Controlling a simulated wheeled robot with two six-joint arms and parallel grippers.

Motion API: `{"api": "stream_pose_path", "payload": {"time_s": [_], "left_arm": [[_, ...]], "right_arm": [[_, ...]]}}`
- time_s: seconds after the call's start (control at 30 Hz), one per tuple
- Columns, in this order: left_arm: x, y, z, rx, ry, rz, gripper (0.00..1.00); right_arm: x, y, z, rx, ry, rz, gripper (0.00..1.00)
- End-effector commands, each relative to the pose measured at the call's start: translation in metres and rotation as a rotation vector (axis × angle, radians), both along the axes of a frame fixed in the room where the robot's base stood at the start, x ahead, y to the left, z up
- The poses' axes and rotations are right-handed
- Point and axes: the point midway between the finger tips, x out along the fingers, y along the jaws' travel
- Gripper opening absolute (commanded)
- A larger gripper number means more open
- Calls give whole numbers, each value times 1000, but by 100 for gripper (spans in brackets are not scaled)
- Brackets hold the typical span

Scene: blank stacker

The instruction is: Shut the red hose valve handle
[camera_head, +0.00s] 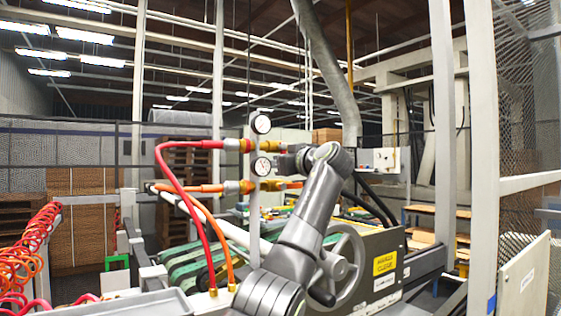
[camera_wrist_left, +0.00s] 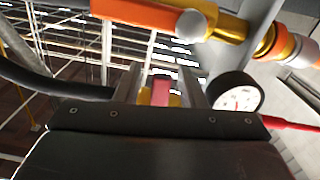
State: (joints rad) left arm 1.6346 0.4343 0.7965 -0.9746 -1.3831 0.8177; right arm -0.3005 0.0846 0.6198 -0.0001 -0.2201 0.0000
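The red hose (camera_head: 180,190) runs up to a brass fitting (camera_head: 247,145) at the top of a grey post. A small red part (camera_head: 270,147), apparently the red valve handle, shows beside the fitting, next to my left gripper (camera_head: 287,161). In the left wrist view my left gripper (camera_wrist_left: 160,88) has its two fingers apart. A red block with yellow around it (camera_wrist_left: 160,90) shows between them, with gaps on both sides. I cannot tell whether it lies within the fingers or beyond them. My right gripper is not in view.
An upper gauge (camera_head: 261,123) and a lower gauge (camera_head: 261,166) are on the post; one gauge (camera_wrist_left: 236,94) is close to the right finger. An orange hose with its fitting (camera_head: 238,187) sits lower. A large orange part (camera_wrist_left: 150,14) crosses above the fingers. A handwheel (camera_head: 343,268) stands behind my arm.

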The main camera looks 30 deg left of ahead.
Motion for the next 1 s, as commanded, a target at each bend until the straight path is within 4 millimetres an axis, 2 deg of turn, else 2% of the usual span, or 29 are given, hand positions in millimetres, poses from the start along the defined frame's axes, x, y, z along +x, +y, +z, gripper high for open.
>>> {"api": "stream_pose_path", "payload": {"time_s": [0.07,0.37,1.0], "left_arm": [[0,0,0,0,0,0,36],[0,-1,0,0,0,-1,0],[-6,2,0,60,145,0,0]], "right_arm": [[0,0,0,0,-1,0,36],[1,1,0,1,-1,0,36],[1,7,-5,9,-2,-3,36]]}}
